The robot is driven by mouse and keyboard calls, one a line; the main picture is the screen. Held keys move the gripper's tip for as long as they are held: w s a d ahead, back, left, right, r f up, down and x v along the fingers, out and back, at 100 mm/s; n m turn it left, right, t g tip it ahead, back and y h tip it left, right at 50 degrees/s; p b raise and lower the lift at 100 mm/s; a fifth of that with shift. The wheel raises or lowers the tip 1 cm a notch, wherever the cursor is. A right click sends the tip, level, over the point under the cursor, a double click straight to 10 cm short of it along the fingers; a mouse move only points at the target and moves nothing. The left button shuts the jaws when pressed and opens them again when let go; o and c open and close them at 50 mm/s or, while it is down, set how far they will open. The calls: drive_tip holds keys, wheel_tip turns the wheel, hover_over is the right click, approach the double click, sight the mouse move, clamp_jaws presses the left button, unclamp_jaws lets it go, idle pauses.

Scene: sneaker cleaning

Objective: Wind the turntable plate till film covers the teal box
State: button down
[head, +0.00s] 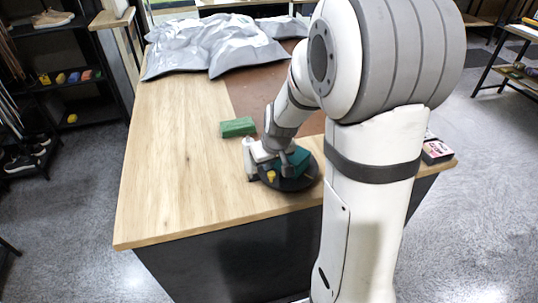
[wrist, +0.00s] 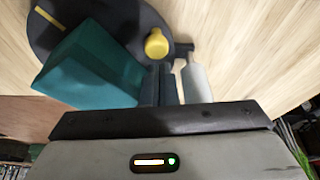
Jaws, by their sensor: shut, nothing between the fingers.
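The dark round turntable plate (head: 302,183) sits near the table's front edge; it fills the upper left of the wrist view (wrist: 60,20) and bears a yellow stripe. The teal box (head: 296,160) stands on it and shows bare teal faces in the wrist view (wrist: 92,68). A yellow knob (head: 271,176) rises from the plate near its rim, also in the wrist view (wrist: 156,43). A pale upright roll (head: 249,160) stands beside the plate, also in the wrist view (wrist: 195,80). My gripper (wrist: 157,70) is shut and empty, its fingertips close to the knob; contact is unclear. No film is discernible on the box.
A green block (head: 238,127) lies on the wooden table (head: 170,170) behind the turntable. Crumpled grey sheeting (head: 215,45) covers the table's back. A small pink-and-dark box (head: 437,151) is at the right end. The table's left side is clear.

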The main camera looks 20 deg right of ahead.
drive_tip(key=shift+w+f, duration=0.15)
drive_tip(key=shift+f, duration=0.25)
drive_tip(key=shift+a, duration=0.15)
drive_tip(key=shift+f+b, duration=0.1)
drive_tip(key=shift+b, duration=0.35)
